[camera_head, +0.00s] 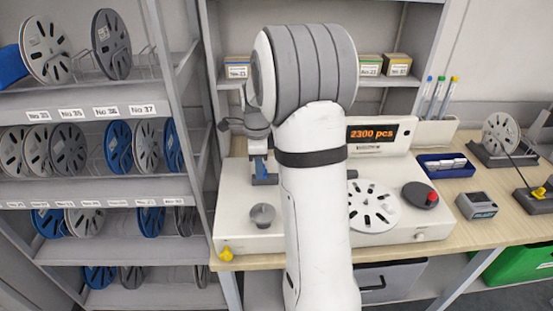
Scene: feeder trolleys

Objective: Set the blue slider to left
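A white counting machine (240,215) stands on the wooden bench. A small blue part (263,170), which looks like the blue slider, shows at the machine's back left. My gripper (258,152) is directly above it, pointing down, and its tips are at or very close to the blue part. I cannot tell whether they touch. The fingers are too small and partly covered to show whether they are open or shut. My white arm hides the middle of the machine, so the slider's track and end positions cannot be made out.
On the machine are a grey cup (263,215), a yellow knob (226,254), a white reel (372,207), a red button (432,196) and a display (375,134) reading 2300 pcs. A reel rack (110,100) stands left. A blue tray (446,166) lies right.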

